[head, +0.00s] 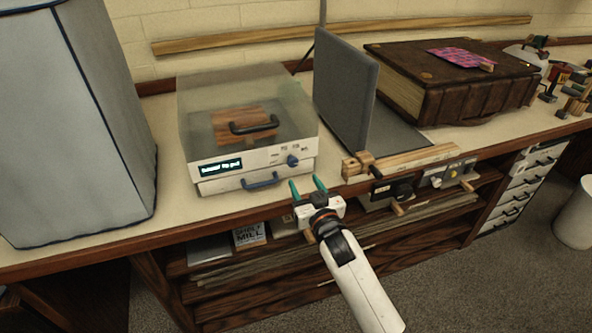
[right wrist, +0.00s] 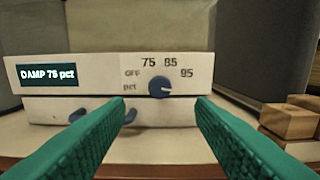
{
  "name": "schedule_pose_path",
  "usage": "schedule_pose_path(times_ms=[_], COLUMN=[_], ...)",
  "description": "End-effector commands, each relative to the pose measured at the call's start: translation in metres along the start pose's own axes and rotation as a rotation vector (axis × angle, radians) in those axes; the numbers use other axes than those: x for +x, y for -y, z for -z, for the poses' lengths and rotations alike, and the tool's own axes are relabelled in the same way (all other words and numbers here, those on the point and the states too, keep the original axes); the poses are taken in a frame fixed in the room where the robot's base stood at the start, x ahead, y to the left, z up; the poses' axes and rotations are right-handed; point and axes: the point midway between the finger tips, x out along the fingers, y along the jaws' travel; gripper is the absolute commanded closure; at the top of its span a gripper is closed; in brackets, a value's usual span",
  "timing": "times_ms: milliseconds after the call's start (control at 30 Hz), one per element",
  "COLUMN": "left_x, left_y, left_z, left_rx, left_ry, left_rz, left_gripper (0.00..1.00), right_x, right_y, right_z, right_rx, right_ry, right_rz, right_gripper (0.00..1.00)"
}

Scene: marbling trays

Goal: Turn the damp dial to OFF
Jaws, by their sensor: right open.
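The damp dial (head: 292,161) is a small blue round knob on the white front panel of a box with a clear lid (head: 200,100). In the right wrist view the dial (right wrist: 160,87) has a pale mark on its face, and OFF, 75, 85 and 95 are printed around it. The display (right wrist: 48,75) left of it reads DAMP 75 pct. My right gripper (head: 306,184) is open, its green fingers pointing at the panel. In the wrist view its fingertips (right wrist: 165,106) are to either side of and below the dial, apart from it. My left gripper is out of view.
A blue drawer handle (head: 262,181) sits below the panel. A grey upright board (head: 345,95) stands right of the box, with wooden blocks (head: 358,165) in front. A large grey covered block (head: 80,130) stands at the left. A thick brown book (head: 455,85) lies farther right.

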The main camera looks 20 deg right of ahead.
Motion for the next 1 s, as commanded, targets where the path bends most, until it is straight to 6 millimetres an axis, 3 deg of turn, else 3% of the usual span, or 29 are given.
schedule_pose_path(times_ms=[100, 333, 500, 767, 867, 1000], left_x=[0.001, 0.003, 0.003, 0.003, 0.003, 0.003], left_y=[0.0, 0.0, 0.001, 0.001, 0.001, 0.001], left_z=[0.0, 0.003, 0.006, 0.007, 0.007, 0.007], left_rx=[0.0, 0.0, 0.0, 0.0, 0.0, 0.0], left_ry=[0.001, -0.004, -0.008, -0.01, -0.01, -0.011], left_rz=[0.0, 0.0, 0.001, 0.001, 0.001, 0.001], left_gripper=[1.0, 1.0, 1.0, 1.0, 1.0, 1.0], right_x=[0.026, 0.062, 0.072, 0.074, 0.074, 0.074], right_y=[0.0, 0.0, -0.001, -0.001, -0.001, -0.001], right_z=[0.0, 0.0, 0.001, 0.001, 0.001, 0.001], right_rx=[0.0, 0.001, 0.001, 0.001, 0.0, 0.0], right_ry=[0.001, 0.0, -0.001, -0.001, -0.001, -0.001], right_rz=[0.0, -0.001, -0.001, -0.001, -0.001, -0.001], right_gripper=[0.51, 0.51, 0.51, 0.51, 0.62, 0.85])
